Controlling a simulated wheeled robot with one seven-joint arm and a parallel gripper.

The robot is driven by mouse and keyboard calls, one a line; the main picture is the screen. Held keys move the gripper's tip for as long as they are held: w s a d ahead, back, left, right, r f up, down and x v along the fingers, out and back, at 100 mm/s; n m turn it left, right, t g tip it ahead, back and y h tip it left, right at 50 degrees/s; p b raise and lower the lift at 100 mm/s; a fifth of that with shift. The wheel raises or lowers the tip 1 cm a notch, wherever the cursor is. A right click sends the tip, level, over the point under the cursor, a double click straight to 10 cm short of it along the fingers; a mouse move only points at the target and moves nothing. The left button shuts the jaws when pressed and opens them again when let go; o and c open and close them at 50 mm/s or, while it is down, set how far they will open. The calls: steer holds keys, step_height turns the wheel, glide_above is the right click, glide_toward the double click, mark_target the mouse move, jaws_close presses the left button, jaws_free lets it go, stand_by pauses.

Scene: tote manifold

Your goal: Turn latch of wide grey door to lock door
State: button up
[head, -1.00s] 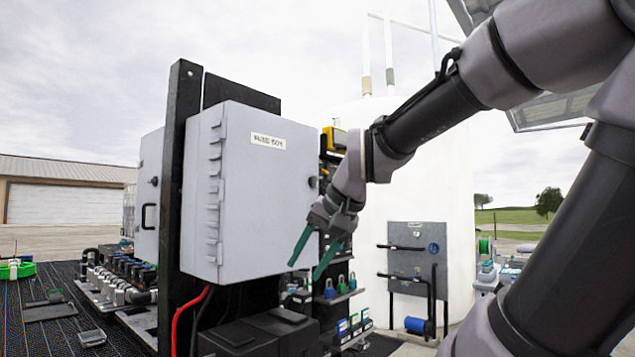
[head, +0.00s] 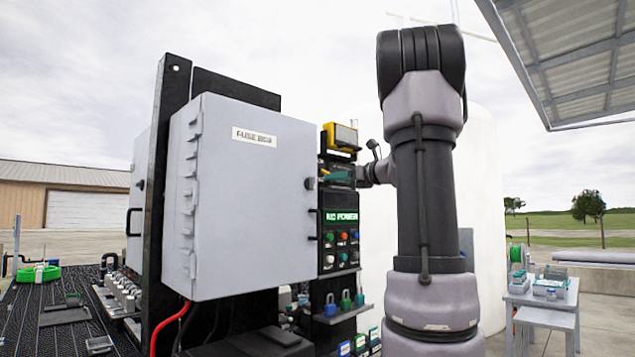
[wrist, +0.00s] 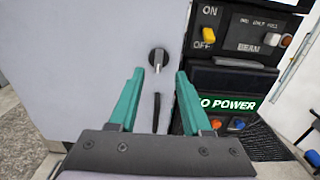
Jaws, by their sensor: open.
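The wide grey door (head: 255,200), labelled as a fuse box, looks closed in the head view. Its latch (head: 310,183) is a small dark knob near the door's right edge. In the wrist view the latch (wrist: 157,60) is a round knob with an upright grip, on the bare grey door (wrist: 100,60). My gripper (wrist: 160,74) is open, with teal fingers spread to either side below the latch. Nothing is between them, and they look short of the knob. In the head view my gripper (head: 340,176) is small and partly hidden against the panel.
A dark handle (wrist: 156,113) sits on the door below the latch. A black control panel (head: 340,235) with switches and buttons stands close to the door's right edge. A shelf with padlocks (head: 345,303) is below it. A white tank stands behind.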

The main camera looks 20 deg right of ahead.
mark_target(314, 180)
steer(key=x, duration=0.8)
steer(key=shift+w+a+f, duration=0.1)
steer(key=shift+w+a, duration=0.05)
steer(key=shift+w, duration=0.15)
jaws_close()
